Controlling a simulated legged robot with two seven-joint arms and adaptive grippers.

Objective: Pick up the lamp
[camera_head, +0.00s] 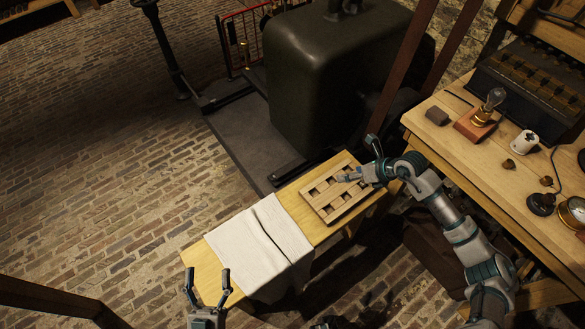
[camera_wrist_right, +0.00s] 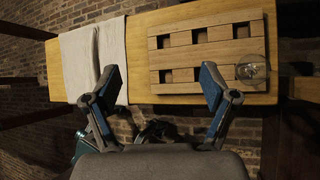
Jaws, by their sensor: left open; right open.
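A lamp (camera_head: 490,105), a clear bulb on a reddish wooden base, stands upright on the right workbench. In the right wrist view a round clear glass piece (camera_wrist_right: 252,70) shows at the near right corner of the slotted wooden rack (camera_wrist_right: 213,52); I cannot tell what it belongs to. My right gripper (camera_head: 361,160) is over the right part of the rack, left of the workbench and apart from the lamp. Its open, empty fingers also show in the right wrist view (camera_wrist_right: 162,86). My left gripper (camera_head: 208,280) is open and empty beside the cloth end of the low bench.
The low bench (camera_head: 195,257) carries a white cloth (camera_head: 255,240) and the rack. On the workbench (camera_head: 470,165), a dark block (camera_head: 437,116), a white pot (camera_head: 524,142) and small knobs surround the lamp. A large dark green cabinet (camera_head: 325,75) stands behind. The brick floor at left is clear.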

